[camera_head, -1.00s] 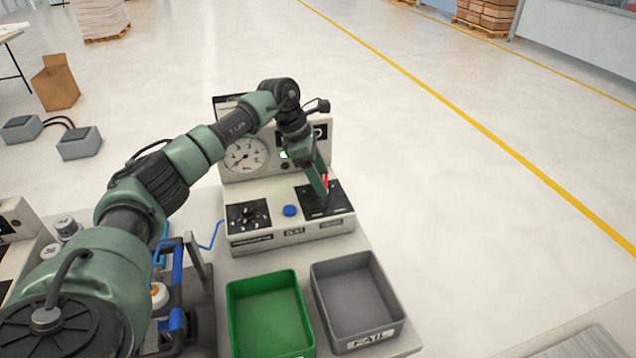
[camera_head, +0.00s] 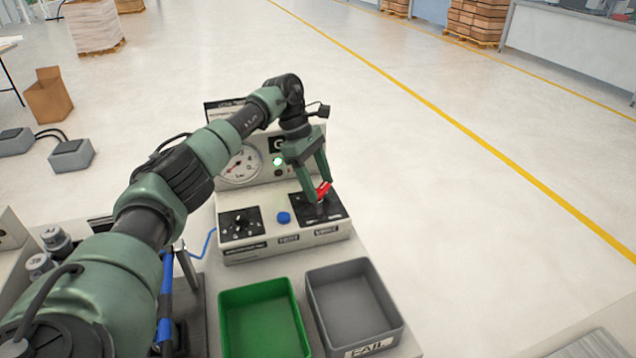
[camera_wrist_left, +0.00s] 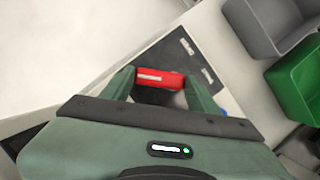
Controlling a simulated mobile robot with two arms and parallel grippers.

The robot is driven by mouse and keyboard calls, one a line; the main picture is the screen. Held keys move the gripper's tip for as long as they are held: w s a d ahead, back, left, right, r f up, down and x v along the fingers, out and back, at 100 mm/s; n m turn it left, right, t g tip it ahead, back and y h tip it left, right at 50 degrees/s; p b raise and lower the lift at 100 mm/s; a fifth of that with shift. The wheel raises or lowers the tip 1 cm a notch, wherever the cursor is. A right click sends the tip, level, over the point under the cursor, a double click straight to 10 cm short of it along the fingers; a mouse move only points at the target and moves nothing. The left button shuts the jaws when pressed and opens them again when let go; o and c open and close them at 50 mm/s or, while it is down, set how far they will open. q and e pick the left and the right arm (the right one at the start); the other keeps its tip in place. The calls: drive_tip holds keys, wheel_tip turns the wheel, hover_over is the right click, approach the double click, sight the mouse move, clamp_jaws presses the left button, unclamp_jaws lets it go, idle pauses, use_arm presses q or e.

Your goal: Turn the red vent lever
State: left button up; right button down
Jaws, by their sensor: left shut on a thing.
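The red vent lever (camera_head: 323,190) stands on the black plate (camera_head: 333,209) at the right of the test box. My left gripper (camera_head: 322,193) reaches down to it from above, with its two green fingers at either side of it. In the left wrist view the red lever (camera_wrist_left: 159,79) lies between the fingertips, and the gripper is shut on it. The lever's base is partly hidden by the fingers. My right gripper is in neither current view.
The test box (camera_head: 290,244) has a gauge (camera_head: 240,164), a lit green lamp (camera_head: 278,161), a blue button (camera_head: 284,217) and a left black panel (camera_head: 241,223). A green bin (camera_head: 262,325) and a grey FAIL bin (camera_head: 352,305) stand in front.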

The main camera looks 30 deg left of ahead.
use_arm(q)
drive_tip(key=shift+r, duration=0.1)
drive_tip(key=o, duration=1.4)
drive_tip(key=shift+c, duration=0.2)
drive_tip(key=b+v, duration=0.1)
drive_tip(key=v, duration=0.6)
drive_tip(key=shift+r, duration=0.35)
drive_tip(key=shift+a, duration=0.15)
